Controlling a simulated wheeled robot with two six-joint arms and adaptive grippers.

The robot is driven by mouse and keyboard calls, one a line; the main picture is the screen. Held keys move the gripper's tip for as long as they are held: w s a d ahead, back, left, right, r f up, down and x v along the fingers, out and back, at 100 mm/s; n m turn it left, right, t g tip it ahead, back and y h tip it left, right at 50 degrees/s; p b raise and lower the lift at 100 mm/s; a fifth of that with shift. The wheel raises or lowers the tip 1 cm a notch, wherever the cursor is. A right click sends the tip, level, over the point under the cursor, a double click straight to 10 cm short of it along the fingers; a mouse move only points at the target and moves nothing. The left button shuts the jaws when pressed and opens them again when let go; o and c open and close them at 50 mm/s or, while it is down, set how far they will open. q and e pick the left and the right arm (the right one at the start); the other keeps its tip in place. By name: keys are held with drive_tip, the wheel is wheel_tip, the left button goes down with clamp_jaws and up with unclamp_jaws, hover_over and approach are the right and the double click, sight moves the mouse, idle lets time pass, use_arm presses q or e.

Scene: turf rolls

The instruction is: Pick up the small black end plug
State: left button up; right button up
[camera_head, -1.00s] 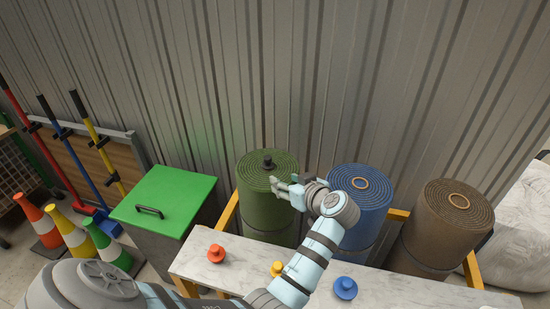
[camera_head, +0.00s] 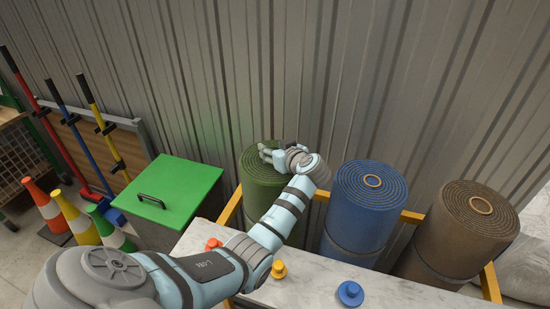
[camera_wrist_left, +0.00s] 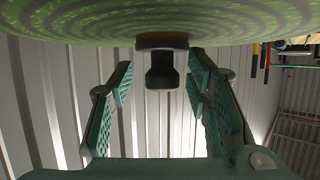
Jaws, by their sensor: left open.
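The small black end plug (camera_wrist_left: 161,68) stands on top of the green turf roll (camera_wrist_left: 235,18), which appears upside down in the left wrist view. The plug has a wide base and a narrower knob, and it lies between my two fingers with a gap on each side. My left gripper (camera_head: 264,152) is open over the top of the green roll (camera_head: 262,172) in the head view, where it hides the plug. Its two green finger pads show on either side of the plug in the wrist view. My right gripper is not in view.
A blue roll (camera_head: 362,205) and a brown roll (camera_head: 455,235) stand to the right. Orange (camera_head: 212,243), yellow (camera_head: 279,269) and blue (camera_head: 350,293) plugs sit on the pale bench (camera_head: 310,283). A green-lidded bin (camera_head: 175,190) stands left. The corrugated wall (camera_head: 270,70) is behind.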

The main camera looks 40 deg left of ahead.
use_arm(q)
drive_tip(key=shift+s+d+r, duration=0.15)
drive_tip(key=shift+s+r, duration=0.05)
clamp_jaws()
drive_tip(key=shift+r, duration=0.1)
